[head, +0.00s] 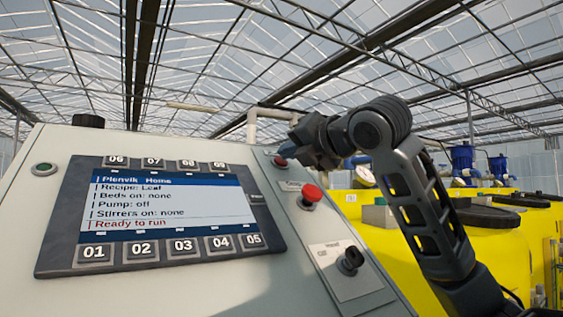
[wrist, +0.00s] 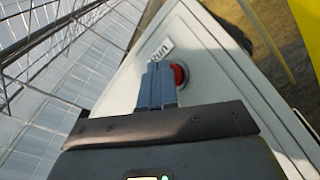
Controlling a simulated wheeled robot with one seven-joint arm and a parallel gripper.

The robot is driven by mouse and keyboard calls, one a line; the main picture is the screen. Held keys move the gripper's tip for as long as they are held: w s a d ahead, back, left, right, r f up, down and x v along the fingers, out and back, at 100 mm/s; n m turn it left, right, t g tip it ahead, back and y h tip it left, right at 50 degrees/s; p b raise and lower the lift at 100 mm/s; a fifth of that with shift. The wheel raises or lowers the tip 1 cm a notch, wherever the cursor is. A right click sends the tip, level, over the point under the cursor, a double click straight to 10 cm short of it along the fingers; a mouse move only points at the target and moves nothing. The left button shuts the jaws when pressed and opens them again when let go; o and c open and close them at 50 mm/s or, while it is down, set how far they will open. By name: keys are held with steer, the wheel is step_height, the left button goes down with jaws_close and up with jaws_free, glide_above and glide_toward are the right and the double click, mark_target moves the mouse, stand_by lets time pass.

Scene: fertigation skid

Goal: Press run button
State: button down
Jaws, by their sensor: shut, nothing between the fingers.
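A grey control panel (head: 230,280) slopes in front of me in the head view. On its right strip a red mushroom button (head: 312,193) stands beside a small label. A smaller red part (head: 280,161) shows higher up, just under my gripper (head: 287,150). In the wrist view my gripper (wrist: 158,88) has its fingers together and empty. A red round button (wrist: 180,77) shows just right of the fingertips, partly covered by them. A white label (wrist: 160,52) that seems to read "run" lies just beyond the tips. I cannot tell whether the fingertips touch anything.
The screen (head: 160,205) reads "Pump: off" and "Ready to run", with numbered keys around it. A black selector knob (head: 351,260) is on the lower right of the panel. Yellow tanks (head: 480,250) stand at the right.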

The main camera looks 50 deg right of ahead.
steer(key=shift+w+f, duration=0.15)
steer(key=shift+f, duration=0.05)
steer(key=shift+r, duration=0.15)
stand_by(0.5)
steer(key=shift+s+a+r, duration=0.15)
steer(key=shift+s+r, duration=0.35)
steer(key=shift+r+p, duration=0.1)
steer(key=shift+p, duration=0.25)
steer(key=s+r+p, duration=0.2)
steer(key=s+r, duration=0.1)
steer(key=shift+s+a+r+p, duration=0.1)
steer(key=shift+a+r+p, duration=0.2)
steer(key=shift+a, duration=0.1)
steer(key=shift+s+f, duration=0.1)
stand_by(0.5)
